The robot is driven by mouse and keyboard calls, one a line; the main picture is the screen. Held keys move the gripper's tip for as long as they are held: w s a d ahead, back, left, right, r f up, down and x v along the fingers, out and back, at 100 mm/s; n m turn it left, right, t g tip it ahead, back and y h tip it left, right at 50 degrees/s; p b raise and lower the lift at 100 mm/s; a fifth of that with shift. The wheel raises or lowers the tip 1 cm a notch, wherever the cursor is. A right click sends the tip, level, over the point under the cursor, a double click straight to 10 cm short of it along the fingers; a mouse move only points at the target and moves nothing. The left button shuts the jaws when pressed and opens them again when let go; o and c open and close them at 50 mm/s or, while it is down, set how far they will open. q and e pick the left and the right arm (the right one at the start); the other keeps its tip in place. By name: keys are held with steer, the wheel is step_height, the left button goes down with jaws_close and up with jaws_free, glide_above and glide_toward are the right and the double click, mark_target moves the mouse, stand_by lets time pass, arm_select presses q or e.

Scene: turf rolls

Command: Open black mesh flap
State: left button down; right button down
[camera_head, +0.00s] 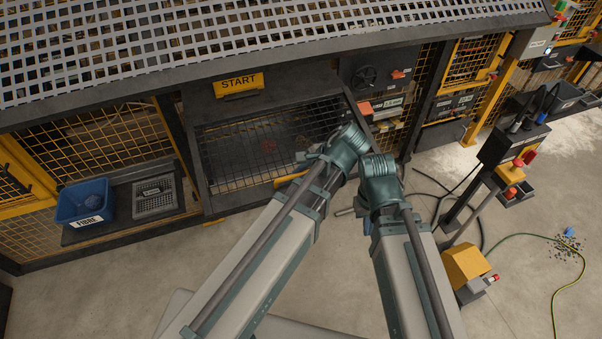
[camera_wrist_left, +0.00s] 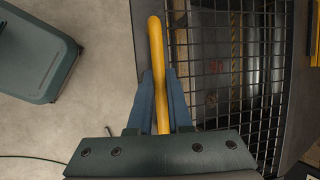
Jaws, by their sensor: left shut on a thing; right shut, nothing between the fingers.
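The black mesh flap (camera_head: 240,155) covers the opening below the yellow START sign. Its black wire grid also fills the right of the left wrist view (camera_wrist_left: 225,90). A yellow handle bar (camera_head: 291,178) runs along its near edge; it is close up in the left wrist view (camera_wrist_left: 156,45). My left gripper (camera_wrist_left: 160,78) is shut on this handle, one blue finger on each side. In the head view my left arm hides that gripper. My right gripper (camera_head: 367,226) is shut and empty, apart from the flap, mostly hidden by its own wrist.
The START sign (camera_head: 238,84) hangs above the flap, under a perforated grey top (camera_head: 250,40). A blue FIBRE bin (camera_head: 83,203) and a mesh tray (camera_head: 154,194) stand at left. A post with a control box (camera_head: 508,145) and cables stands at right. The near floor is clear.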

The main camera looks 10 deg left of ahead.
arm_select(q)
steer(key=c, duration=0.8)
jaws_free()
steer(key=shift+w, duration=0.1)
steer(key=shift+c, duration=0.2)
